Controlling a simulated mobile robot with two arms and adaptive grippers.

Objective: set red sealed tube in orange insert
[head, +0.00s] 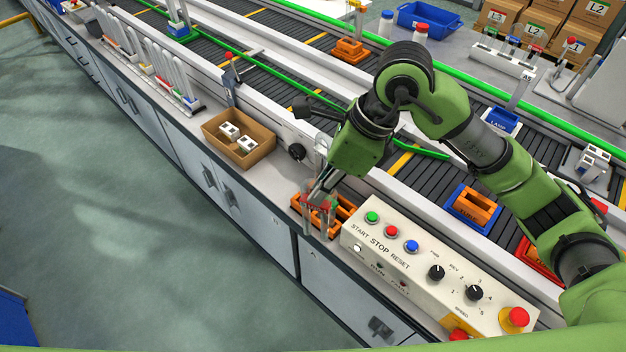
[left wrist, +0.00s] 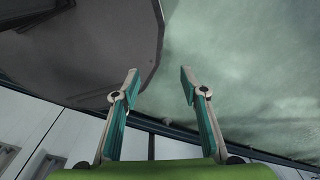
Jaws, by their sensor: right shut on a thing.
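My right gripper (head: 320,205) points down at the orange insert (head: 298,202), which lies on the bench beside the control box. The gripper is shut on a red sealed tube (head: 317,200); only a little red shows between the fingers. The tube is over or within the insert; I cannot tell how deep it sits. The fingers hide much of it and part of the insert. My left gripper (left wrist: 160,84) shows only in the left wrist view. It is open and empty, over the green floor and cabinet fronts.
The control box (head: 385,243) with coloured buttons stands right of the insert. A brown box (head: 214,137) with white pieces stands to its left. A conveyor (head: 445,185) runs behind, carrying a blue tray with an orange insert (head: 474,205). A tube rack stands farther left.

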